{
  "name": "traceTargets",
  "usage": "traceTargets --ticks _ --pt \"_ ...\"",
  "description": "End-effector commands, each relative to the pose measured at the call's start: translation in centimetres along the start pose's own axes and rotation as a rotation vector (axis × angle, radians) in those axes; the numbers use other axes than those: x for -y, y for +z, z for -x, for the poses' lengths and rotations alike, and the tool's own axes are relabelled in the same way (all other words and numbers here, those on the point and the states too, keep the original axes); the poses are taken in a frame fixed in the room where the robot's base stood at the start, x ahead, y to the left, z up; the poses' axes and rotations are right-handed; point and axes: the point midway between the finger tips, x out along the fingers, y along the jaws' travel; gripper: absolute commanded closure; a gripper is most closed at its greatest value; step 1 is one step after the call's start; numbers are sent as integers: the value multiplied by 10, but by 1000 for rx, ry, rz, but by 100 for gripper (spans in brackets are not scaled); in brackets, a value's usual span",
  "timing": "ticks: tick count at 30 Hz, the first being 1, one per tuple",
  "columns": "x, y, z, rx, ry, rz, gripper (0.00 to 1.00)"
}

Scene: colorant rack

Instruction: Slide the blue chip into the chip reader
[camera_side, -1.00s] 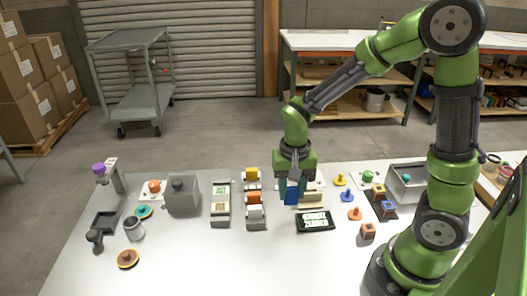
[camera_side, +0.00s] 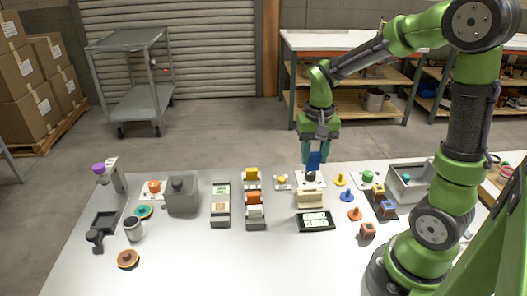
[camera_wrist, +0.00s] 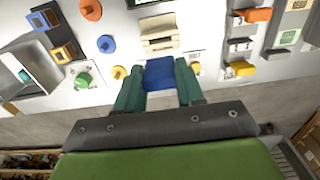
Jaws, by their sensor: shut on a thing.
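My gripper (camera_side: 314,158) is shut on the blue chip (camera_side: 314,161) and holds it above the back edge of the table. In the wrist view the blue chip (camera_wrist: 160,73) sits between the two teal fingers of my gripper (camera_wrist: 158,82). The chip reader (camera_side: 311,199) is a beige block with a slot, standing on the table in front of and below the chip. It also shows in the wrist view (camera_wrist: 159,36), just beyond the chip. The chip is apart from the reader.
A black-framed display (camera_side: 315,222) lies in front of the reader. Yellow, blue and orange pegs (camera_side: 347,195) stand right.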

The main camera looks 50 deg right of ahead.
Motion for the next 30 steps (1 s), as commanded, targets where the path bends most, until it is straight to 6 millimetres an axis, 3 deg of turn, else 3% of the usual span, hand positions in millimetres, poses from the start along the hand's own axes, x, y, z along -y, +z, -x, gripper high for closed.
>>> traceTargets --ticks 8,21,30 --pt "0 0 -9 2 1 1 91" --pt "0 1 -48 1 1 0 91" --pt "0 0 -58 0 -1 -2 91"
